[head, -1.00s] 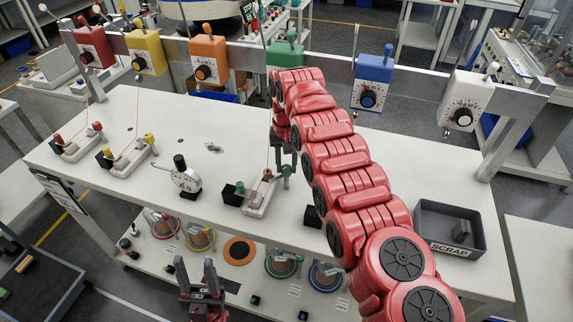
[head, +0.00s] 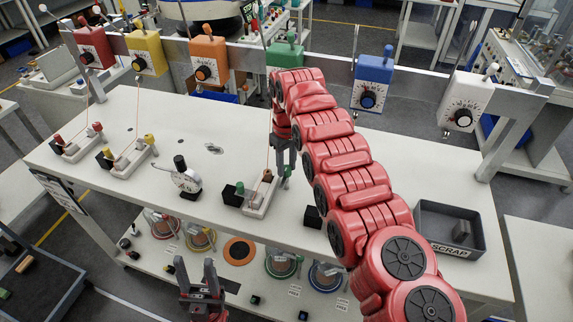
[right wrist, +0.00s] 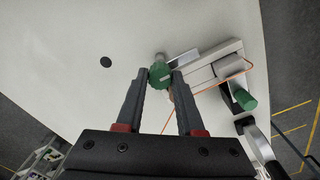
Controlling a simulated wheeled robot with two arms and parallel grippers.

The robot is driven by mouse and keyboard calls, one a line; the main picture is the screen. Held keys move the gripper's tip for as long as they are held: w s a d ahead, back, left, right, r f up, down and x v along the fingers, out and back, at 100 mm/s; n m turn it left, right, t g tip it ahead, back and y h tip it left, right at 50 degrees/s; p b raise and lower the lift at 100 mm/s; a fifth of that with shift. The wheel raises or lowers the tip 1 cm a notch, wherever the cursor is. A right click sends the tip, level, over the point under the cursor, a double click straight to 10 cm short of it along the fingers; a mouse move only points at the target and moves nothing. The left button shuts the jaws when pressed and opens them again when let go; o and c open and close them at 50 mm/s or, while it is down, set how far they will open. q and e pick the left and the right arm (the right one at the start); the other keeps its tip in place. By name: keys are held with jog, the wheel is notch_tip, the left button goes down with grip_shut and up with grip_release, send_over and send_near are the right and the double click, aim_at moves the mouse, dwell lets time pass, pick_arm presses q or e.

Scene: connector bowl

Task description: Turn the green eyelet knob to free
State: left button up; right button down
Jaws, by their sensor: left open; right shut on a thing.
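The green knob (right wrist: 160,76) is the round green piece at one end of a pale fixture (right wrist: 205,68). In the right wrist view it sits between the two fingertips of my right gripper (right wrist: 161,80), which is shut on it. In the head view the knob (head: 287,171) shows at the right end of the fixture (head: 259,199), with my right gripper (head: 283,160) pointing down over it. A second green knob (right wrist: 244,99) is at the fixture's other end. My left gripper (head: 203,285) is open and empty, low in front of the table.
A thin orange line (right wrist: 208,87) runs by the fixture. A dial gauge (head: 186,177) stands left of it. A grey scrap bin (head: 450,228) is at the right. Red and yellow fixtures stand at the left. My right arm hides part of the table.

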aim_at(286, 168)
jog(key=shift+w+r, duration=0.1)
dwell(0.4)
jog(key=c, duration=0.5)
grip_release()
jog(key=shift+r, duration=0.35)
notch_tip(286, 168, up, 17)
jog(key=p, duration=1.5)
jog(key=shift+f+p, duration=0.2)
jog(key=shift+p, duration=0.1)
